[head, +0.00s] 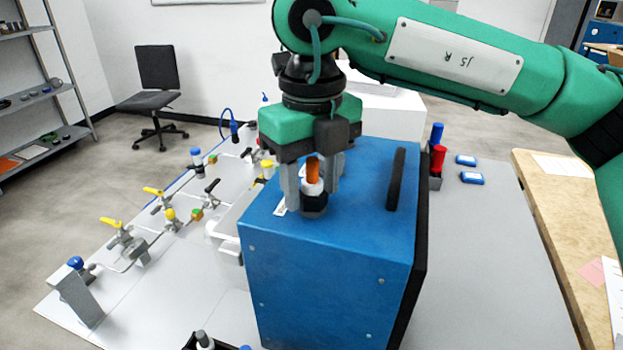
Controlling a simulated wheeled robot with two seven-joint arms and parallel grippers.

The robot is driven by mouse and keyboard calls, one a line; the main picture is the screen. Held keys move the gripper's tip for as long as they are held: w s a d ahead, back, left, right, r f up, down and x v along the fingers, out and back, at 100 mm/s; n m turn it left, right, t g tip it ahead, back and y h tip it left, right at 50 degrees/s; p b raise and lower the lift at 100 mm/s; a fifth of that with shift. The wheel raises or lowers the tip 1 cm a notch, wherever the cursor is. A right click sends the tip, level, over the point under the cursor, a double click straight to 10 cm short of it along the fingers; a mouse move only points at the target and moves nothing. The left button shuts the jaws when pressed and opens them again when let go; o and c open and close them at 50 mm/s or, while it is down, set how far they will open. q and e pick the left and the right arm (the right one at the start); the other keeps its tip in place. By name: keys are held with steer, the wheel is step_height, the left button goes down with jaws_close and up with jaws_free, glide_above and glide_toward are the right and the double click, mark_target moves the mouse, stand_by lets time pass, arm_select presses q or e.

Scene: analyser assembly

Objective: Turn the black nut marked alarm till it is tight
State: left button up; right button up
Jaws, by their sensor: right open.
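A black nut (314,207) sits on top of the blue analyser box (330,265), around the base of a white fitting with an orange top (313,170). No marking on the nut can be read from here. My right gripper (311,193) points straight down over it, with its grey fingers open on either side of the fitting. I cannot tell whether the fingers touch the nut. The gripper body partly hides the fitting's upper end. My left gripper is out of view.
A black handle (396,180) stands on the box's top, right of the gripper. Pipework with yellow-handled valves (116,228) covers the left of the table. The grey table right of the box is mostly clear.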

steer(key=n, duration=1.9)
steer(key=shift+n, duration=0.4)
steer(key=n, duration=0.3)
steer(key=shift+s, duration=0.1)
